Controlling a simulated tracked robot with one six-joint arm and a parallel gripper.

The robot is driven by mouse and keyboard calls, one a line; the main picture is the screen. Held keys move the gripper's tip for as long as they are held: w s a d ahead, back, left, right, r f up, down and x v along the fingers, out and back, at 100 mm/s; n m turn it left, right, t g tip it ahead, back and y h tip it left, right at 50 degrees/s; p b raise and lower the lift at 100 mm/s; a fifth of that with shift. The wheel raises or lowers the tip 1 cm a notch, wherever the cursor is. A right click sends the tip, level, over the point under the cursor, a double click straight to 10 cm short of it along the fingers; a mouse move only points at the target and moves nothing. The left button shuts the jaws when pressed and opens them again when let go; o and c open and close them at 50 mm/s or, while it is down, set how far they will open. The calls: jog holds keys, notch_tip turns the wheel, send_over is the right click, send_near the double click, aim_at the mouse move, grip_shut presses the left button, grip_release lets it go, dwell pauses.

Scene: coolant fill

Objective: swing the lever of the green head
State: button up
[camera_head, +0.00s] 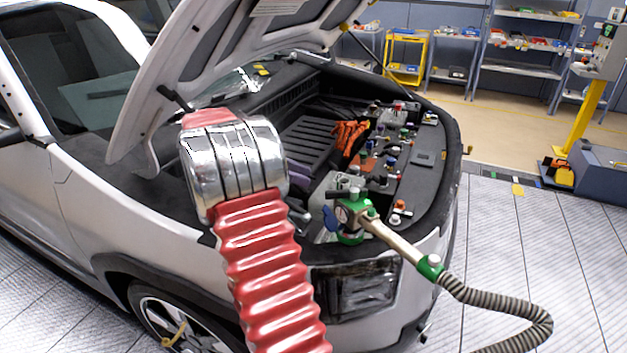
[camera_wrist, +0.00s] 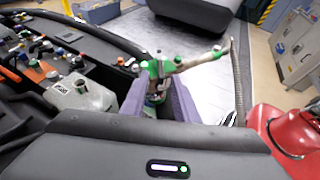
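The green head (camera_head: 352,217) stands at the front edge of the open bay, with a pale pipe running right from it to a ribbed grey hose. A blue flat part (camera_head: 330,219) sits on its left side and a dark bar (camera_head: 343,194) at its top; I cannot tell which is the lever. The green head also shows in the wrist view (camera_wrist: 157,70), beyond and between my purple fingers. My gripper (camera_wrist: 156,100) is open, its fingers spread apart. In the head view my chrome wrist and red bellows arm hide much of the gripper; purple finger parts show left of the head.
The white car (camera_head: 75,185) has its hood (camera_head: 215,60) raised above the bay. Several small coloured caps and fittings crowd the right of the bay, with an orange cloth-like item (camera_head: 350,136) behind. The ribbed hose (camera_head: 500,308) hangs at the front right.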

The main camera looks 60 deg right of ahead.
jog(key=shift+a+r, duration=0.15)
jog(key=shift+a, duration=0.25)
jog(key=shift+c, duration=0.7)
jog(key=a+t, duration=0.1)
jog(key=a, duration=0.1)
jog(key=a+t, duration=0.1)
jog(key=a, duration=0.2)
jog(key=a+t, duration=0.2)
jog(key=a, duration=0.1)
jog(key=shift+w+a+r+m, duration=0.1)
jog(key=shift+a+r+m, duration=0.05)
jog(key=shift+r+m, duration=0.25)
grip_shut()
jog(key=s+a+f+m+t+y, duration=0.1)
jog(key=a+t, duration=0.3)
jog(key=a, duration=0.7)
jog(key=s+a+f+m+t+y, duration=0.1)
jog(key=s+a+m+t+y, duration=0.2)
jog(key=a, duration=0.8)
jog(key=s+a+f+m+t+y, duration=0.1)
jog(key=a+t, duration=0.4)
jog(key=a, duration=0.6)
jog(key=shift+s+a+f+m+t+y, duration=0.4)
jog(key=shift+s+f+y, duration=0.2)
jog(key=shift+s+y, duration=0.55)
